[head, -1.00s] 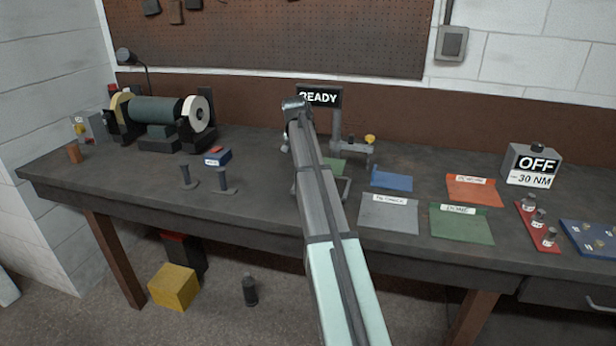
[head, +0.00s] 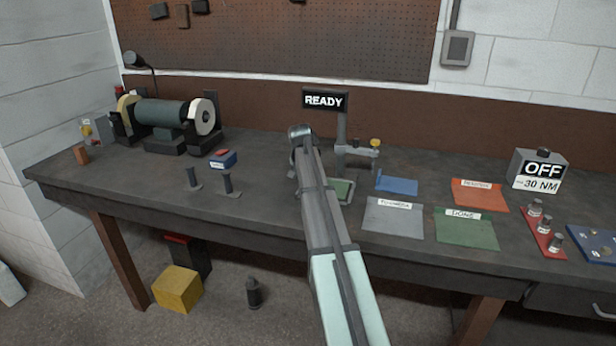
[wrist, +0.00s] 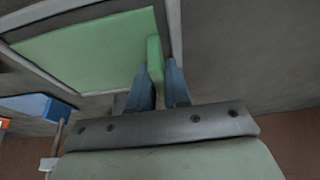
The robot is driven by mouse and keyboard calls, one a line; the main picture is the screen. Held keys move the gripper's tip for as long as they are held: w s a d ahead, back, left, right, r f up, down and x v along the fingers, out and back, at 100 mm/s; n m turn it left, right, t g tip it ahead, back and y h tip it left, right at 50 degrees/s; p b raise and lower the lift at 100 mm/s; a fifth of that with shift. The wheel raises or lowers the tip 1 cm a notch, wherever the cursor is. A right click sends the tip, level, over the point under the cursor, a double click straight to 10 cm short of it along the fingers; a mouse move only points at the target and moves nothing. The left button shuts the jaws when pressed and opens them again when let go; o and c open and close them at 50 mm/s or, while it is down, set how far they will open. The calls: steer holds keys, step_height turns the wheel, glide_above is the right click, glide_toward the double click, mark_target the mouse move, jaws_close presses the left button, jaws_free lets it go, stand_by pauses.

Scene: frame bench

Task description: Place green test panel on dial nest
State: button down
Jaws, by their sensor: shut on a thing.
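The green test panel (wrist: 85,50) is a flat plate with a raised lip along one edge. My gripper (wrist: 158,72) is shut on that lip, one blue finger on each side. The dial nest (wrist: 174,28) shows as a light grey rim around the panel. In the head view the panel (head: 343,189) shows inside the nest's outline, partly behind my arm. I cannot tell whether it rests on the nest or hangs just above it. My fingers are hidden in the head view.
The gauge stand (head: 342,135) with a yellow knob (head: 375,143) and a READY sign (head: 325,101) rises behind the nest. A blue plate (head: 397,184) lies to the right. Grey (head: 394,218), orange (head: 480,196) and green DONE (head: 466,230) mats lie beyond.

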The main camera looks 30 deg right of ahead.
steer(key=c, duration=1.1)
jaws_free()
steer(key=v, duration=1.2)
steer(key=shift+d+r, duration=0.1)
steer(key=shift+r, duration=0.05)
